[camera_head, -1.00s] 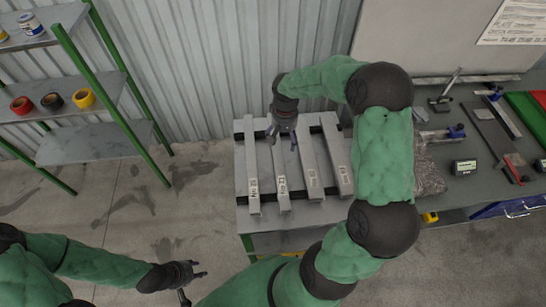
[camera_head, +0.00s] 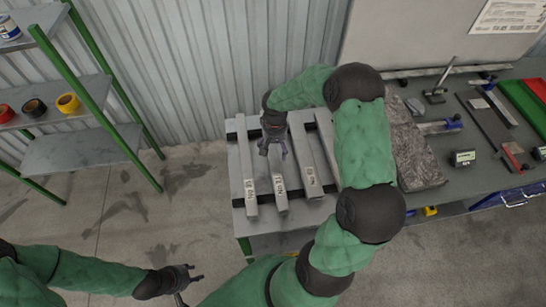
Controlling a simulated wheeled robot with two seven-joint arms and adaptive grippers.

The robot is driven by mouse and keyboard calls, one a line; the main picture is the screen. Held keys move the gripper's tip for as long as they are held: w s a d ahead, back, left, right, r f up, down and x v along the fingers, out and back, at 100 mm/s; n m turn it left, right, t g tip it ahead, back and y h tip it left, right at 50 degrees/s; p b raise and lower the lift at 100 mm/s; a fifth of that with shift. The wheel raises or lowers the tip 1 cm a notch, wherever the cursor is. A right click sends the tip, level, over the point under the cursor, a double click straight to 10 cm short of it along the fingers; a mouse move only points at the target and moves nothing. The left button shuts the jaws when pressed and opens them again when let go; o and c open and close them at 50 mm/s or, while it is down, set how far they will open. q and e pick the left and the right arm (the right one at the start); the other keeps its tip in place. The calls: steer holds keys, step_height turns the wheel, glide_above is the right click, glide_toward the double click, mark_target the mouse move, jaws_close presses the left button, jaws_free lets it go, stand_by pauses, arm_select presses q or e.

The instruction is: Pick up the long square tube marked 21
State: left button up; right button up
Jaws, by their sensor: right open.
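Several long grey square tubes lie side by side on the bench at centre, on dark cross bars. There is a leftmost tube (camera_head: 247,170), a second tube (camera_head: 281,195), a third tube (camera_head: 308,165) and a fourth tube (camera_head: 327,135), partly hidden by my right arm. White labels show near their front ends, but the numbers are too small to read surely. My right gripper (camera_head: 273,153) is open, pointing down over the rear half of the second tube. I cannot tell whether it touches the tube. My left gripper (camera_head: 196,273) is low at left, over the floor, away from the bench.
A dark stone-like block (camera_head: 412,150) lies right of my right arm. Beyond it are measuring tools, a small display (camera_head: 463,158) and a green tray (camera_head: 520,110). A shelf rack (camera_head: 82,150) with tape rolls stands at left. Floor between rack and bench is clear.

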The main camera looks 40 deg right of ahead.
mark_target(275, 154)
step_height(275, 154, down, 4)
steer(key=shift+s+f, duration=0.15)
jaws_close()
stand_by(0.3)
